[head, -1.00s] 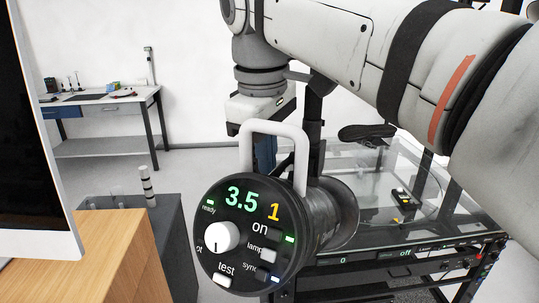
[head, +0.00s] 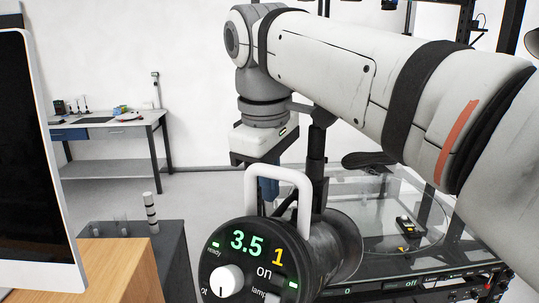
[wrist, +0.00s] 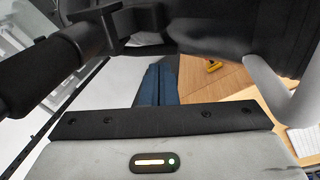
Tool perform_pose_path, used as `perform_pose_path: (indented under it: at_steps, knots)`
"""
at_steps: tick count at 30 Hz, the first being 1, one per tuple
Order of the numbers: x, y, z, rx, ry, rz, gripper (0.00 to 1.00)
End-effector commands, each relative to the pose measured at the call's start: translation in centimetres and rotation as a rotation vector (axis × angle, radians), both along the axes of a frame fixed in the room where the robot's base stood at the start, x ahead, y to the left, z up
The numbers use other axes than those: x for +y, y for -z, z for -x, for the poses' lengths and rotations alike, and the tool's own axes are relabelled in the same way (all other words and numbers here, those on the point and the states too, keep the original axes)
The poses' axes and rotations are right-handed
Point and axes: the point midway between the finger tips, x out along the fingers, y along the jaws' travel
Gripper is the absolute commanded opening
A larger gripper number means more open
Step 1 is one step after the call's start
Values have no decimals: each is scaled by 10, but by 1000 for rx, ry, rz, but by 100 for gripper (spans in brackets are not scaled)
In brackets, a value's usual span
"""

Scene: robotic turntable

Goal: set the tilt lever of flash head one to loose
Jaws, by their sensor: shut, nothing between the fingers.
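Flash head one (head: 248,262) is a dark cylinder with a white carrying handle (head: 279,173). Its panel reads a green "3.5" and a yellow "1", and its lower part is cut off in the head view. A dark upright post and clamp (head: 317,150) stand beside it, with a black paddle-like part (head: 368,160) to the right. I cannot tell for sure which part is the tilt lever or its setting. My gripper (head: 268,190) points down, its blue fingers partly behind the handle. In the wrist view the fingers (wrist: 157,86) are shut and empty, beside a thick black bar (wrist: 42,70).
A glass-topped turntable cabinet (head: 385,215) stands behind the flash head, with a small black and yellow item (head: 408,227) on it. A monitor (head: 40,150) and wooden desk (head: 125,262) fill the left. A workbench (head: 110,121) stands by the far wall.

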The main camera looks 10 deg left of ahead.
Motion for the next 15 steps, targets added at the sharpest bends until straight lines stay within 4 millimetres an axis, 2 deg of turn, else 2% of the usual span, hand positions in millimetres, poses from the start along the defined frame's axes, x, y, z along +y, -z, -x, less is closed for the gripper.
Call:
perform_pose_path:
  at_steps: [11,15]
  knots:
    - [23,-40,-2,-3,1,-1,0]
    - [25,-69,2,-3,-1,-2,0]
